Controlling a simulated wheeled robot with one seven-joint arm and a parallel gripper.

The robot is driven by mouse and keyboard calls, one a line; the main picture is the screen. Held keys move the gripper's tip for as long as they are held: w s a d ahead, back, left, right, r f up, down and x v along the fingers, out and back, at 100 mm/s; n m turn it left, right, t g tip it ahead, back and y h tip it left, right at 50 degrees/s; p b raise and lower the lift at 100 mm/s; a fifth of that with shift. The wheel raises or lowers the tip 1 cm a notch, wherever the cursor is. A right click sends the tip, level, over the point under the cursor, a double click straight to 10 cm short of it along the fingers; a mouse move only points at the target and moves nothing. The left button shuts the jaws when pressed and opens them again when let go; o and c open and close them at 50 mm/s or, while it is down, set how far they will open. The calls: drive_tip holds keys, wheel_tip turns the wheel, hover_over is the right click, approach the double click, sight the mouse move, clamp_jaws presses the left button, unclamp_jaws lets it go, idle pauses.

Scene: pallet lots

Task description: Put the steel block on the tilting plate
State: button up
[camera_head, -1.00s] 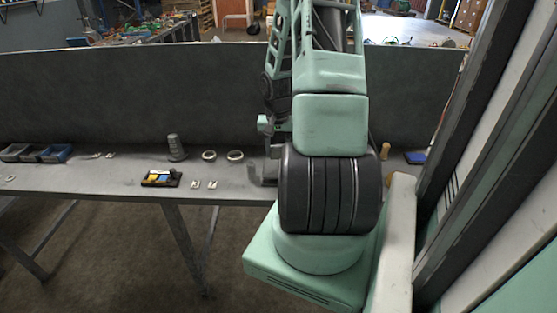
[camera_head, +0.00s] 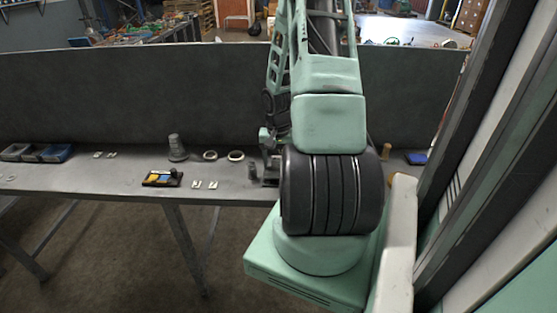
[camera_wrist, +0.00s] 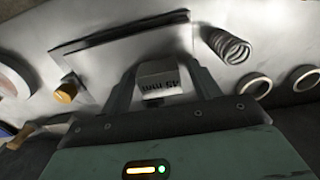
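The steel block (camera_wrist: 158,80) is a pale grey block marked "45 mm". In the wrist view it sits between the fingertips of my gripper (camera_wrist: 160,77), which look closed against its two sides. A broad light plate with dark edges (camera_wrist: 105,62) lies just beyond the block; it looks like the tilting plate, but its tilt and any contact with the block are unclear. In the head view my gripper (camera_head: 268,160) is low over the bench, partly hidden by my arm, and the block cannot be made out there.
A coil spring (camera_wrist: 230,46) stands right of the plate, with two rings (camera_wrist: 256,88) beyond. A yellow-ended peg (camera_wrist: 66,92) is to the left.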

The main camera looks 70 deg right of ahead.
sight(279, 159)
wheel_tip(279, 159, up, 12)
drive_tip(key=shift+r, duration=0.2)
idle(0.4)
drive_tip(key=w+a+r+n, duration=0.2)
drive_tip(key=w+a+n, duration=0.15)
drive_tip(key=a, duration=0.55)
drive_tip(key=w+a+r+n, duration=0.1)
drive_tip(key=w+a+n, duration=0.25)
drive_tip(key=a, duration=0.65)
drive_tip(key=w+a+r+n, duration=0.2)
drive_tip(key=w+a+n, duration=0.15)
drive_tip(key=a, duration=0.55)
drive_tip(key=s+a+r+n, duration=0.1)
drive_tip(key=s+a+n, duration=0.4)
drive_tip(key=a, duration=0.6)
drive_tip(key=s+a+r+n, duration=0.1)
drive_tip(key=s+a+n, duration=0.5)
drive_tip(key=s+a, duration=0.4)
drive_tip(key=a, duration=0.2)
drive_tip(key=shift+s+a+r+y, duration=0.25)
drive_tip(key=shift+a+y, duration=0.05)
